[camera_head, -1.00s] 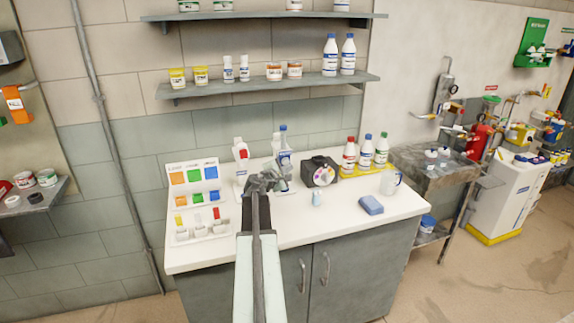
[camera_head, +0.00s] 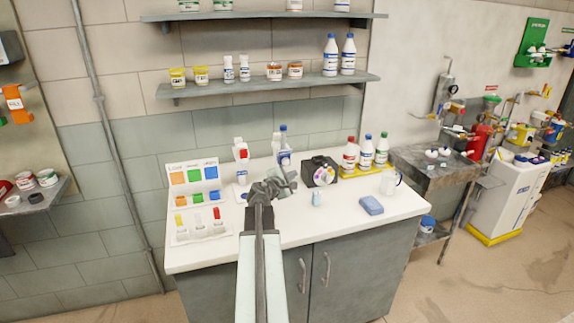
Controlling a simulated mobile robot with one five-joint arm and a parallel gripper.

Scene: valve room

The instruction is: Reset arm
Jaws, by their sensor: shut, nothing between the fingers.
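My gripper (camera_head: 282,181) is at the end of my arm, which reaches up from the bottom middle of the picture over the white counter (camera_head: 335,227). It is shut and holds nothing. It shows in front of a blue and white spray bottle (camera_head: 284,150) and partly covers it. A dark box with a coloured disc (camera_head: 320,171) stands just right of it. A small light-blue bottle (camera_head: 317,198) stands to the right and nearer. I cannot tell how high the gripper is above the counter.
At left on the counter are a colour-swatch board (camera_head: 193,172) and a tray with small white cups (camera_head: 201,229). Shelves (camera_head: 270,83) hang above. The front middle counter is clear.

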